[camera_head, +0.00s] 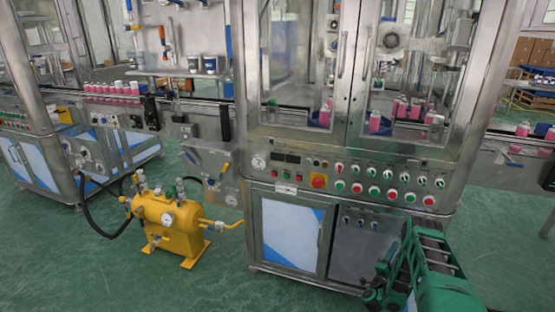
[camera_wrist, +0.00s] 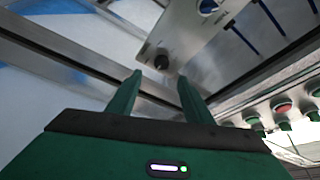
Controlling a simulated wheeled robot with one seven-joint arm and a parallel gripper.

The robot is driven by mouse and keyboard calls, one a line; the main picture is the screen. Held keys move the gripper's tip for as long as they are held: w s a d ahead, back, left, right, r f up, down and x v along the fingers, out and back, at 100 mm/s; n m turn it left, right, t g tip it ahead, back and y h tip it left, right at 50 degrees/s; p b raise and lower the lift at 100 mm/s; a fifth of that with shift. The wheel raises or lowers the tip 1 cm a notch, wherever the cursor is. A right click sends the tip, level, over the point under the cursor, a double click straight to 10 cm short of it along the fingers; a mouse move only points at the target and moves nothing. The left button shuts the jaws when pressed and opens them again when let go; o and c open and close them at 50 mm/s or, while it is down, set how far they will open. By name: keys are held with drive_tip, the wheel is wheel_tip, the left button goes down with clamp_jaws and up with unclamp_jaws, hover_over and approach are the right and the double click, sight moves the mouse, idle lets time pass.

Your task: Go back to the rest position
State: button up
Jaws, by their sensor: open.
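My gripper (camera_wrist: 158,92) shows in the wrist view with its two green fingers apart and nothing between them. It points at the steel front of the crimping machine, near a dark knob (camera_wrist: 161,62) on a grey panel. I cannot tell how far the fingertips are from that panel. In the head view my green arm is folded at the lower right, in front of the machine's lower cabinet (camera_head: 291,240). The fingertips cannot be made out clearly there.
The control panel (camera_head: 345,185) carries a red emergency button (camera_head: 318,181) and several green and red buttons. A yellow tank (camera_head: 168,222) with hoses stands on the floor to the left. Pink bottles (camera_head: 112,89) line the conveyor. Green floor (camera_head: 215,285) is free at the front left.

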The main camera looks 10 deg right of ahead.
drive_tip(key=w+a+r+n+t+y, duration=0.2)
drive_tip(key=w+a+r+n+y, duration=0.25)
drive_tip(key=w+n, duration=0.2)
drive_tip(key=w+a+r+n+t+y, duration=0.1)
drive_tip(key=w+a+r+n+y, duration=0.3)
drive_tip(key=w, duration=0.3)
drive_tip(key=a+r+n+g+y, duration=0.4)
drive_tip(key=a+r+n+y, duration=0.1)
drive_tip(key=a+r+n, duration=0.25)
drive_tip(key=s+a+r+n+g, duration=0.25)
drive_tip(key=s+r+g, duration=0.45)
drive_tip(key=s+r, duration=1.7)
drive_tip(key=s+a+r+m+g, duration=0.1)
drive_tip(key=s+a+r, duration=0.1)
drive_tip(key=s, duration=0.8)
drive_tip(key=s+a+r+m+g+y, duration=0.1)
drive_tip(key=s+a, duration=0.3)
drive_tip(key=s, duration=0.6)
drive_tip(key=s+a+r+m+g+y, duration=0.1)
drive_tip(key=s+a+r+g, duration=0.1)
drive_tip(key=s, duration=0.8)
drive_tip(key=shift+a+r, duration=0.65)
drive_tip(key=shift+a, duration=0.45)
drive_tip(key=c, duration=0.4)
drive_tip(key=shift+a, duration=0.1)
